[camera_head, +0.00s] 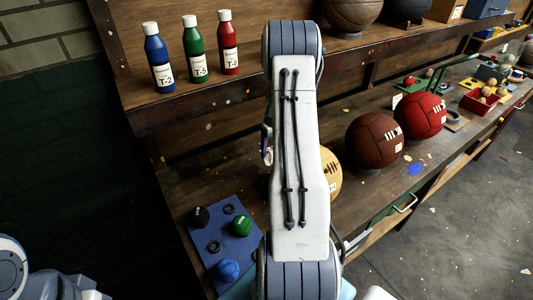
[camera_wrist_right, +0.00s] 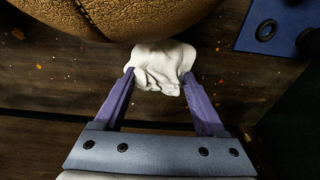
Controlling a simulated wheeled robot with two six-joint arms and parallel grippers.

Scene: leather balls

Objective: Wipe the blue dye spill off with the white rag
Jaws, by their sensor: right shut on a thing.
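The white rag (camera_wrist_right: 160,66) is bunched between the two purple fingers of my right gripper (camera_wrist_right: 160,82), which is shut on it. In the head view my right arm hides the rag, and only a bit of the right gripper (camera_head: 267,145) shows beside the arm. A blue patch (camera_head: 416,169), which looks like the dye spill, lies on the bench near its front edge, right of the brown ball. The rag is apart from this patch, on the other side of the balls. My left gripper is not in view.
A tan ball (camera_head: 330,175), a brown ball (camera_head: 374,140) and a red ball (camera_head: 419,115) stand on the bench. The tan ball (camera_wrist_right: 100,15) is close to the rag. Three bottles (camera_head: 194,50) stand on the shelf.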

